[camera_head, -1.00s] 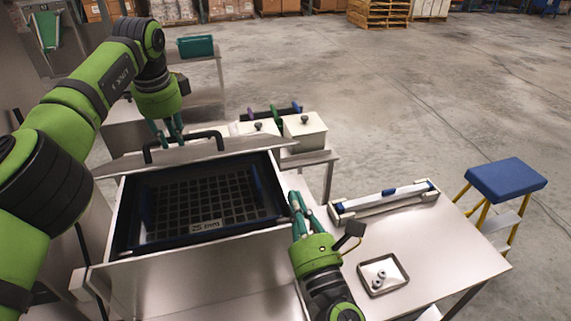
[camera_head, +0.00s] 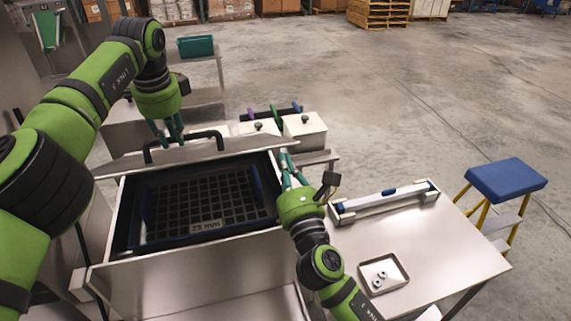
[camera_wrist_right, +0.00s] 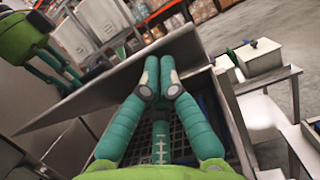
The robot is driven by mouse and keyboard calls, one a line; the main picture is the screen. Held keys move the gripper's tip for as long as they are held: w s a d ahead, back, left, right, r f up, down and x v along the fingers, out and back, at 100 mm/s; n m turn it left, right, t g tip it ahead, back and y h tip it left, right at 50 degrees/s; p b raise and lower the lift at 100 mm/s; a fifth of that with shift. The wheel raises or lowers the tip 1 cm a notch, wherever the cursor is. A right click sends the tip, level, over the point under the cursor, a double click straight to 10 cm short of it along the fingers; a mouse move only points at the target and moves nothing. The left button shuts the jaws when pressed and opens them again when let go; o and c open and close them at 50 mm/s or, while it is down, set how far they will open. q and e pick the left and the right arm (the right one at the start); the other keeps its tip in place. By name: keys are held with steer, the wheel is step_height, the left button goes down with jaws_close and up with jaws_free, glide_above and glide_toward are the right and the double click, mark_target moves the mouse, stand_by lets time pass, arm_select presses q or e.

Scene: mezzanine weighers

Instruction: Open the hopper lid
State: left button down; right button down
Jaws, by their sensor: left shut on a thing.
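The hopper (camera_head: 190,272) is an open steel box, with a dark mesh screen (camera_head: 205,196) in a black frame inside. Its steel lid (camera_head: 240,154) stands raised along the far side, seen nearly edge-on. In the right wrist view the lid (camera_wrist_right: 105,98) is a broad tilted panel. My left gripper (camera_head: 170,138) is shut on the black lid handle (camera_head: 207,135). It also shows at the upper left in the right wrist view (camera_wrist_right: 62,75). My right gripper (camera_head: 285,158) is at the hopper's far right corner, its fingertips close together and empty, near the lid's right end.
Two white lidded containers (camera_head: 304,133) stand behind the hopper's right corner. A steel table (camera_head: 440,240) at right holds a long metal and blue bar (camera_head: 385,200) and a small tray (camera_head: 383,288) with metal pieces. A blue-topped step stool (camera_head: 507,180) stands beyond. Open floor lies behind.

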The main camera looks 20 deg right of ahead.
arm_select(q)
steer(key=shift+w+f, duration=0.1)
steer(key=shift+f, duration=0.1)
arm_select(e)
steer(key=shift+w+d+r, duration=0.1)
steer(key=shift+w+r, duration=0.2)
steer(key=shift+r, duration=0.35)
steer(key=shift+w+r, duration=0.25)
steer(key=shift+r, duration=0.35)
arm_select(q)
steer(key=shift+s, duration=0.2)
steer(key=c, duration=1.3)
jaws_free()
steer(key=shift+d, duration=0.1)
steer(key=shift+o, duration=1.2)
steer(key=shift+w+f, duration=0.1)
steer(key=shift+w, duration=0.3)
arm_select(e)
steer(key=shift+w+f, duration=0.2)
steer(key=shift+w, duration=0.2)
